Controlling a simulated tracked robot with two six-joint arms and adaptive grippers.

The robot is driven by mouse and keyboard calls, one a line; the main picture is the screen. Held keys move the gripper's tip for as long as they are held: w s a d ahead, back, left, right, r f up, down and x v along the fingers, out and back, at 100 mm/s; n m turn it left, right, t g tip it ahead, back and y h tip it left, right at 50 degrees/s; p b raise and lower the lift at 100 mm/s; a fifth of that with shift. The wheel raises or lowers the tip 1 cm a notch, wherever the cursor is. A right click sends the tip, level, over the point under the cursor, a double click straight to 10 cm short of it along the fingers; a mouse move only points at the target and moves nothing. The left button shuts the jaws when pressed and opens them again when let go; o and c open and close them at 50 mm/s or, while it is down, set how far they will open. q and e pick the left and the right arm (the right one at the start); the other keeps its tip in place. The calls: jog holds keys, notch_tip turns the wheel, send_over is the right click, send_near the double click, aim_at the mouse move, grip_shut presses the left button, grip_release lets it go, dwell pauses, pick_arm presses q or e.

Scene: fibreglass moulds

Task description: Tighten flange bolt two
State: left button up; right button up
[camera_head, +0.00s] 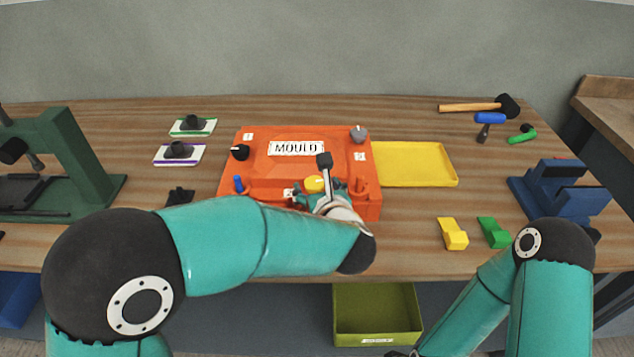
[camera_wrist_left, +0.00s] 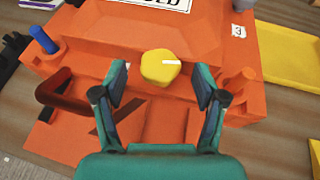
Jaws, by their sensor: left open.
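The orange mould (camera_head: 285,168) lies on the bench, with a white MOULD plate on top. A yellow bolt head (camera_head: 314,183) with a white mark sits at its front edge; the number tag beside it is too small to read. In the left wrist view the yellow bolt head (camera_wrist_left: 160,67) lies between my left gripper's fingers (camera_wrist_left: 160,85), with a gap on both sides. My left gripper (camera_head: 314,190) is open and is partly hidden by its own arm in the head view. A black bolt (camera_head: 240,152) and a grey bolt (camera_head: 358,134) sit at the mould's other sides.
A blue peg (camera_head: 239,184) and an orange peg (camera_head: 361,187) stand at the mould's front corners. A yellow tray (camera_head: 415,164) lies right of it. A hammer (camera_head: 470,107), a blue vise (camera_head: 562,187) and yellow (camera_head: 453,234) and green (camera_head: 494,232) blocks stand further right.

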pick_arm(q)
jog(key=shift+w+a+f, duration=0.1)
jog(key=shift+w+f, duration=0.15)
jog(key=shift+w, duration=0.3)
jog(key=c, duration=1.1)
jog(key=m+h+b, duration=0.1)
jog(key=b, duration=0.1)
jog(key=m+h+b, duration=0.1)
jog(key=b, duration=0.2)
jog(key=m+h+b, duration=0.1)
jog(key=h+b, duration=0.1)
jog(key=b, duration=0.1)
jog(key=shift+a+f, duration=0.3)
jog(key=shift+a, duration=0.1)
jog(key=shift+r+m+h+b, duration=0.2)
jog(key=shift+m+h+b, duration=0.4)
jog(key=shift+m, duration=0.1)
jog(key=shift+r, duration=0.15)
